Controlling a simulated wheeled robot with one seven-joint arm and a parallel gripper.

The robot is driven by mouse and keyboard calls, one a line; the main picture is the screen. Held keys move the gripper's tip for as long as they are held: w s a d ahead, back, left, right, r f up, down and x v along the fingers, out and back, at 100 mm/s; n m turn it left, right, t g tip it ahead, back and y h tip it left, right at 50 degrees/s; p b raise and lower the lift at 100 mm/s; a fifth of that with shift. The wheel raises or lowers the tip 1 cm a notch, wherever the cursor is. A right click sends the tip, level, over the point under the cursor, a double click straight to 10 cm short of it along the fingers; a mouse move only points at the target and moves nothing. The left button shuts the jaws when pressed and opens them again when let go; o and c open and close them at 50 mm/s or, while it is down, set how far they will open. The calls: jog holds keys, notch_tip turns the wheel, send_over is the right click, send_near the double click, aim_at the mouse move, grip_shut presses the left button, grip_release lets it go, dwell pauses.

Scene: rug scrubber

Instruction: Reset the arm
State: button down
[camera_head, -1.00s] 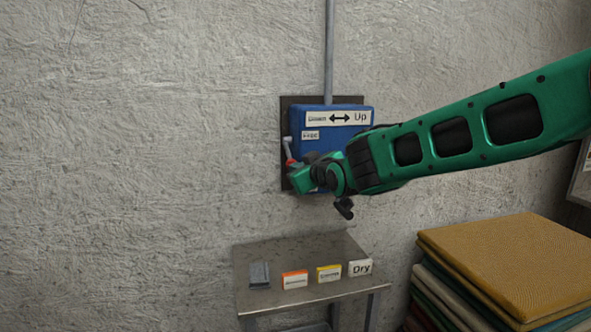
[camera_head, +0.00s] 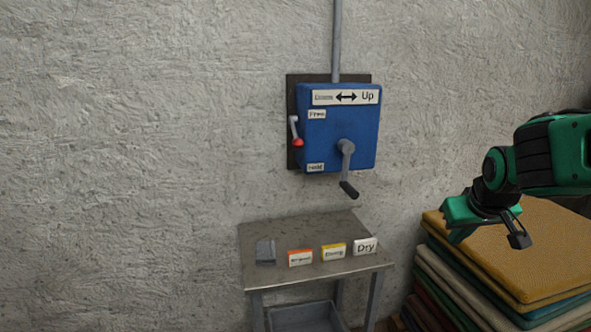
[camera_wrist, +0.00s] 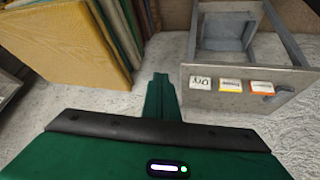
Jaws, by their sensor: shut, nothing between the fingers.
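My gripper (camera_head: 456,236) is in the right of the head view, in front of the stacked rugs and well clear of the wall box. Its green fingers are shut with nothing held, and they also show pressed together in the wrist view (camera_wrist: 160,95). My arm reaches in from the right edge.
A blue wall box (camera_head: 325,140) has a red-knobbed lever (camera_head: 297,138) on its left side and a grey crank (camera_head: 347,163) hanging down. Folded rugs (camera_head: 545,250) stack at right.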

jog(key=s+d+f+m+g, duration=0.1)
jog(key=s+f+m+g, duration=0.1)
jog(key=s, duration=0.7)
jog(key=s+d+f+m+g+y, duration=0.1)
jog(key=s+d+f+m+g, duration=0.1)
jog(key=s, duration=0.7)
jog(key=s+d+f+m+g+y, duration=0.1)
jog(key=s+f+m+g, duration=0.1)
jog(key=s, duration=0.7)
jog(key=shift+d+f, duration=0.25)
jog(key=shift+f, duration=0.05)
